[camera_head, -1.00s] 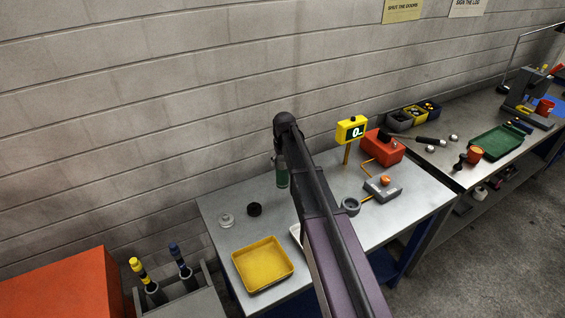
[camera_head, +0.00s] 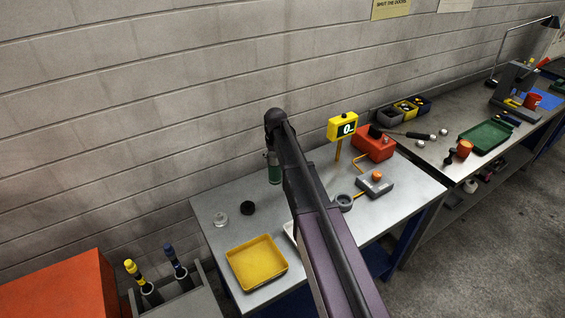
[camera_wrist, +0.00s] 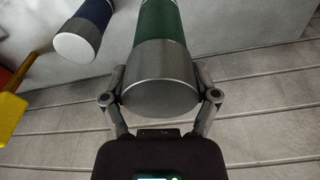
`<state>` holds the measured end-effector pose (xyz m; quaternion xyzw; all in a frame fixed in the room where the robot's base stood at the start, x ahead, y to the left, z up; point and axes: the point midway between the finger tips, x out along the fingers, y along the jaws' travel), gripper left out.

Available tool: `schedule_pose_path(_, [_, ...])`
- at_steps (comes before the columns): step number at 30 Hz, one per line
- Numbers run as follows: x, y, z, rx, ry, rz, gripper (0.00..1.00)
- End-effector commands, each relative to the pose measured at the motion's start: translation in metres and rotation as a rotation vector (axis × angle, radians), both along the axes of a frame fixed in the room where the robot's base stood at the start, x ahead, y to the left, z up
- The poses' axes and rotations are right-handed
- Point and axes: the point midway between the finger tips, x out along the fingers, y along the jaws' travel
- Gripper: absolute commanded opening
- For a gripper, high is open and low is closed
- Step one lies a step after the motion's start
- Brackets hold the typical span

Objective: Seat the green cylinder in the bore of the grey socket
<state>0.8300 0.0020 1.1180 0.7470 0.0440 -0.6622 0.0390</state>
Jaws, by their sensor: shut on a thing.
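The green cylinder (camera_head: 275,174) hangs upright below my arm's end, over the back of the near table. In the wrist view the green cylinder (camera_wrist: 158,22) has a bright metal end. My gripper (camera_wrist: 160,92) is shut around that metal end, one finger on each side. In the head view the gripper is mostly hidden by my arm. The grey socket (camera_head: 344,203), a short round ring with a dark bore, stands on the table to the right of my arm, apart from the cylinder.
A blue cylinder (camera_wrist: 84,32) with a metal end is beside the held one in the wrist view. A yellow tray (camera_head: 257,263), black knob (camera_head: 248,208) and clear disc (camera_head: 220,220) lie left of my arm. A yellow display (camera_head: 342,127) and red box (camera_head: 374,143) stand at the back right.

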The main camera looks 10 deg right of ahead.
Motion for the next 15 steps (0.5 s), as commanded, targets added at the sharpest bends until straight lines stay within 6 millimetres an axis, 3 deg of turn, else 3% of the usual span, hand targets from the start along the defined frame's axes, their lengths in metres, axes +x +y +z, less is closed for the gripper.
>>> schedule_pose_path(8, [-0.004,-0.005,-0.001,0.000,0.000,0.000,0.16])
schedule_pose_path(15, [-0.027,-0.032,-0.005,0.000,0.001,-0.002,0.16])
